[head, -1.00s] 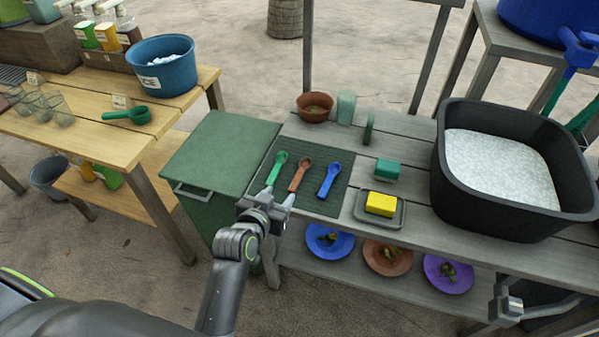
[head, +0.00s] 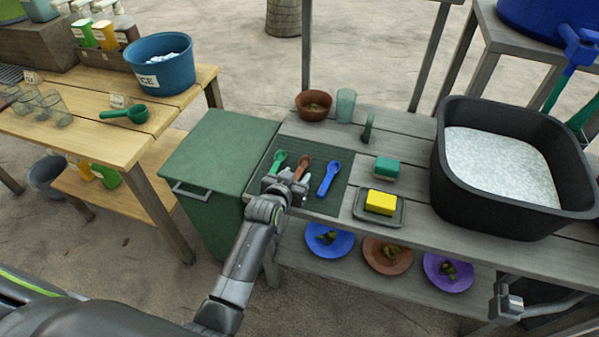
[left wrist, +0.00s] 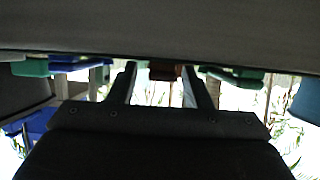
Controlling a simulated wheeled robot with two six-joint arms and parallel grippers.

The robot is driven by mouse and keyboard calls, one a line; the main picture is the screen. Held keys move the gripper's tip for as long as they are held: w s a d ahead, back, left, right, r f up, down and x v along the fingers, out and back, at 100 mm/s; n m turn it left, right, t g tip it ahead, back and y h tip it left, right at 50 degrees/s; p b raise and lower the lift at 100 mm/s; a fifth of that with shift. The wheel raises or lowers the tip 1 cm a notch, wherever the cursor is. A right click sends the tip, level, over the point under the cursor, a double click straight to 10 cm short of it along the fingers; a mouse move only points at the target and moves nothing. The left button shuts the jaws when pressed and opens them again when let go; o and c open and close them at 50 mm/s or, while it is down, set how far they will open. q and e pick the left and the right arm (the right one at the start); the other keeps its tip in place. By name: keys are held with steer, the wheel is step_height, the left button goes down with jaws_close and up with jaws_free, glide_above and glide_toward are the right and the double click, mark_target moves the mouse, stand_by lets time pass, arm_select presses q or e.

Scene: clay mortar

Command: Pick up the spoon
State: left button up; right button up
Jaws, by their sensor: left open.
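Three spoons lie side by side on a dark green ribbed mat (head: 337,206): a green spoon (head: 279,160) at left, a brown spoon (head: 302,167) in the middle and a blue spoon (head: 328,178) at right. My left gripper (head: 288,182) is open at the near end of the brown spoon and hides its lower handle. In the left wrist view, a reddish-brown end (left wrist: 163,71) shows between the two open fingers (left wrist: 161,80); contact cannot be told. My right gripper (head: 507,303) is at the lower right, low beside the bench, its jaws unclear.
Right of the mat are a yellow block (head: 380,202) on a grey dish and a green block (head: 387,168). A black tub (head: 470,225) stands further right. A brown bowl (head: 313,106) and a green glass (head: 346,105) stand behind. A green-lidded bin (head: 220,150) adjoins at left.

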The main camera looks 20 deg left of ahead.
arm_select(q)
steer(key=shift+w+f, duration=0.1)
steer(key=shift+w, duration=0.15)
steer(key=shift+c, duration=0.3)
jaws_close()
